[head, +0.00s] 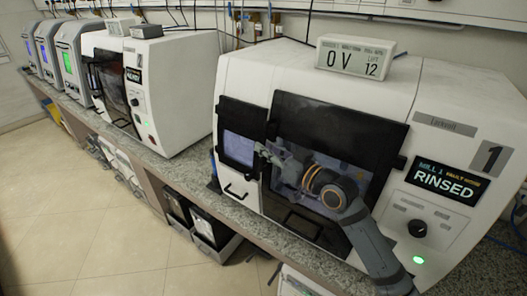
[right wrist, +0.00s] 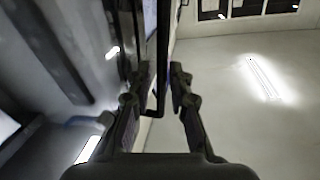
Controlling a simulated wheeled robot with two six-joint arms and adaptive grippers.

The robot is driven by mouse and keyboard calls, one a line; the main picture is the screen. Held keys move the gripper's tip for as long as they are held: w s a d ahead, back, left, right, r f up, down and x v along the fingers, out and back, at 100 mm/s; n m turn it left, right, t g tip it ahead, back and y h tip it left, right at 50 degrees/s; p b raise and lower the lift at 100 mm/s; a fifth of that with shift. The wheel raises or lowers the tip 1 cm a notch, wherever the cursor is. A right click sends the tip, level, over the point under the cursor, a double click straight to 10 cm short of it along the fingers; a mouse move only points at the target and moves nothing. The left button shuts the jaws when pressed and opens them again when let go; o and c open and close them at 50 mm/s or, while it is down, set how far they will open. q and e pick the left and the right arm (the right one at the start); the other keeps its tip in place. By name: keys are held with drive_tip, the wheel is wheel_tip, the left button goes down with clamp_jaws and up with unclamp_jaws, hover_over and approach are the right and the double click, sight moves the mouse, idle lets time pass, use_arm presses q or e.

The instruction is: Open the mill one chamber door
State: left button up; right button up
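Mill one (head: 440,100) is the large white machine at right, marked "1", its display reading "RINSED". Its front has a wide dark chamber door panel (head: 335,125) and a smaller black-framed window (head: 239,148) to the left. My right gripper (head: 262,150) is at the boundary between these two, its arm crossing the lower front. In the right wrist view its fingers (right wrist: 162,75) are apart, on either side of a dark bar (right wrist: 163,50) with a hooked lower end. Gaps show beside the bar. Whether the door is ajar is unclear. My left gripper is not in view.
A grey box reading "0 V 12" (head: 355,57) sits on mill one. A knob (head: 417,228) and green light (head: 418,260) are at its lower right. A second mill (head: 165,90) stands left on the same stone counter (head: 190,165). Dark bins (head: 208,232) stand below; floor is open at left.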

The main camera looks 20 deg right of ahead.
drive_tip(key=shift+x, duration=0.75)
drive_tip(key=shift+s, duration=0.1)
drive_tip(key=shift+c, duration=0.3)
clamp_jaws()
